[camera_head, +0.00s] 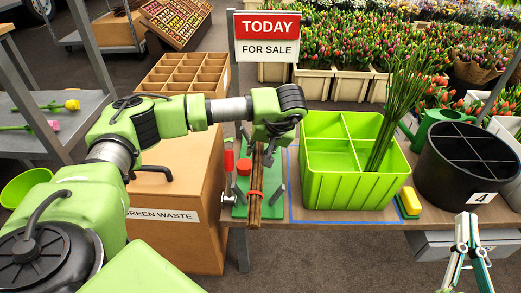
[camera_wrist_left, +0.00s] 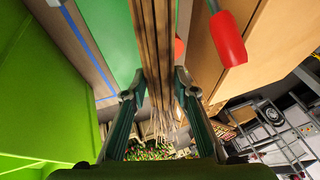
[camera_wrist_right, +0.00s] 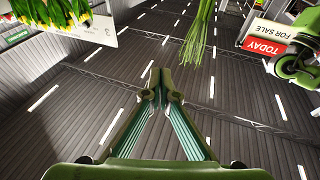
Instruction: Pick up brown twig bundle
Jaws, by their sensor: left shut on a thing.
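The brown twig bundle (camera_head: 256,185) stands tilted over a green board (camera_head: 240,205) at the table's front left, with a red band around it. In the left wrist view the long brown twigs (camera_wrist_left: 153,50) run between the two fingers of my left gripper (camera_wrist_left: 155,88), which is shut on them. In the head view my left gripper (camera_head: 270,150) is at the bundle's upper end and its fingertips are mostly hidden. My right gripper (camera_head: 467,222) is at the lower right, off the table's front edge, empty. Its fingertips meet in the right wrist view (camera_wrist_right: 160,80).
A lime green divided crate (camera_head: 350,190) holding long green stems (camera_head: 395,110) stands right of the bundle. A black divided bucket (camera_head: 468,185) and a yellow sponge (camera_head: 411,200) are further right. A green waste box (camera_head: 170,235) stands left, a red-handled tool (camera_head: 229,160) beside the bundle.

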